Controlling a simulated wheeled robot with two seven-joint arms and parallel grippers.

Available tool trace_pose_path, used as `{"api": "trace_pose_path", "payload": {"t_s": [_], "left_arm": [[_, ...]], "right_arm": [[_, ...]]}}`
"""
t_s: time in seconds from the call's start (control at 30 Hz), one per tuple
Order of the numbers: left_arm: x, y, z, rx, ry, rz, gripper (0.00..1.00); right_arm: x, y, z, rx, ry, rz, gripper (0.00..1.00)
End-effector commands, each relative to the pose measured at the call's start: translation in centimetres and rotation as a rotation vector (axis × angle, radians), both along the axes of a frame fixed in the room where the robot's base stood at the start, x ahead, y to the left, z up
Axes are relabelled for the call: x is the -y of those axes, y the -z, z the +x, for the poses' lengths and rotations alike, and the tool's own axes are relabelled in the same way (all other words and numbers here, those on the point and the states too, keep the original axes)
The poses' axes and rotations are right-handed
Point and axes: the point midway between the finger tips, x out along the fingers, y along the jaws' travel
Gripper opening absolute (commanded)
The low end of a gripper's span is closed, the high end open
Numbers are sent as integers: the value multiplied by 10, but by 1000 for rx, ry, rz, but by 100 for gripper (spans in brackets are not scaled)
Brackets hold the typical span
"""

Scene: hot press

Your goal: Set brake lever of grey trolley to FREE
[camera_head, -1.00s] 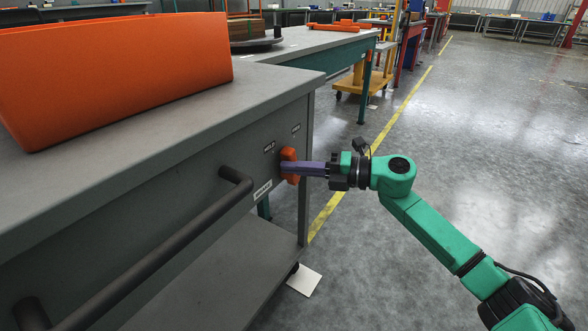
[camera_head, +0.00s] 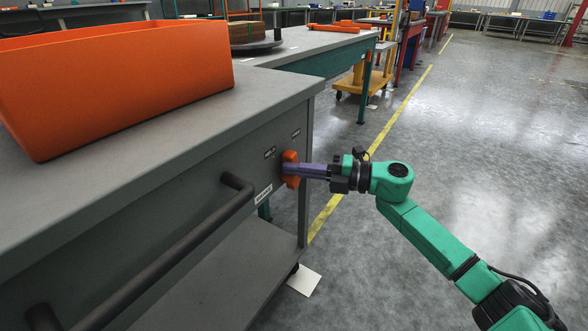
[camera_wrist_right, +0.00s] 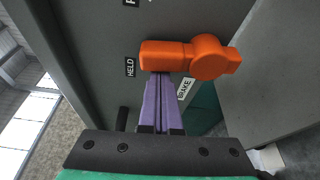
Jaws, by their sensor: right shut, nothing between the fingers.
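The grey trolley (camera_head: 215,160) fills the left of the head view. Its orange brake lever (camera_head: 290,170) is on the end panel, beside small labels. In the right wrist view the lever (camera_wrist_right: 170,55) points from its round hub toward the HELD label (camera_wrist_right: 130,67). The BRAKE label (camera_wrist_right: 185,88) is below the lever, and another label is cut off at the top edge. My right gripper (camera_wrist_right: 158,80) is shut and empty, its purple fingertips at the lower side of the lever's handle end. Whether they touch is unclear. The left gripper is not in view.
An orange bin (camera_head: 115,85) stands on the trolley top. A dark handle bar (camera_head: 150,262) sticks out from the trolley's side, left of the lever. A green-framed table (camera_head: 330,55) stands behind. The floor to the right is open.

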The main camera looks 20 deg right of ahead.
Motion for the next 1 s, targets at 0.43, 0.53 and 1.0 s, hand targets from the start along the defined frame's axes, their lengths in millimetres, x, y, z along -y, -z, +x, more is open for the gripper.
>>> {"api": "trace_pose_path", "payload": {"t_s": [0.43,0.53,1.0], "left_arm": [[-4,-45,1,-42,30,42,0],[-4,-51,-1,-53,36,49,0],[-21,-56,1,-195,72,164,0]], "right_arm": [[14,-9,12,-226,3,270,0],[18,-9,15,-276,2,331,0],[26,-5,22,-413,2,495,0]]}}
